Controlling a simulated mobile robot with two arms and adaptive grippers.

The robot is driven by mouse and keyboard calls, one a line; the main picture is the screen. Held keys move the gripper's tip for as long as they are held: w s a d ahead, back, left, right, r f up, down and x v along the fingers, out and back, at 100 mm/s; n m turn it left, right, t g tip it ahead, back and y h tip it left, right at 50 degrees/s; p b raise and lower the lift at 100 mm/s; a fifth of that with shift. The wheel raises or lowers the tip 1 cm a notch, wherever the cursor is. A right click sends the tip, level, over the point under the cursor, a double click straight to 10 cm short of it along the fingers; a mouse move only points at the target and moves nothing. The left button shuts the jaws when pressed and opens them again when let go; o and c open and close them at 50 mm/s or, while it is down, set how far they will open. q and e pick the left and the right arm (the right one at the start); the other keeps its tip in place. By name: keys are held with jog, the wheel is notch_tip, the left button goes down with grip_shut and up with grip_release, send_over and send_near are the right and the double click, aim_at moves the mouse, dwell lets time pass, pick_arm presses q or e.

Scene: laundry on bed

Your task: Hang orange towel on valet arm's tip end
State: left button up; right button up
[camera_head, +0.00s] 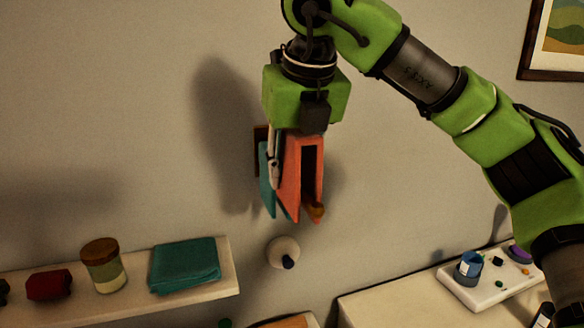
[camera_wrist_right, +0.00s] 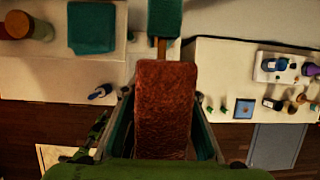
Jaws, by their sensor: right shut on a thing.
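The orange towel (camera_head: 291,180) hangs folded with its two sides down, below my right gripper (camera_head: 290,165). It also shows in the right wrist view (camera_wrist_right: 165,105), between the two fingers. My right gripper is shut on it. The wooden valet arm (camera_head: 316,210) shows its brown tip near the towel's lower right edge. A piece of the arm also shows in the right wrist view (camera_wrist_right: 162,48), between the orange towel and a teal towel (camera_wrist_right: 165,18). Whether the orange towel rests on the arm is hidden. My left gripper is not in view.
A shelf (camera_head: 130,310) at lower left holds a folded teal cloth (camera_head: 185,265), a jar (camera_head: 103,265) and a red item (camera_head: 48,285). A pale round thing (camera_head: 283,252) is below the towels. A white tray (camera_head: 490,292) with small items is at lower right.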

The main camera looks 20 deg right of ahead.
jog(key=shift+f+b, duration=2.8)
jog(key=shift+f, duration=0.7)
jog(key=o, duration=1.2)
jog(key=shift+r, duration=0.1)
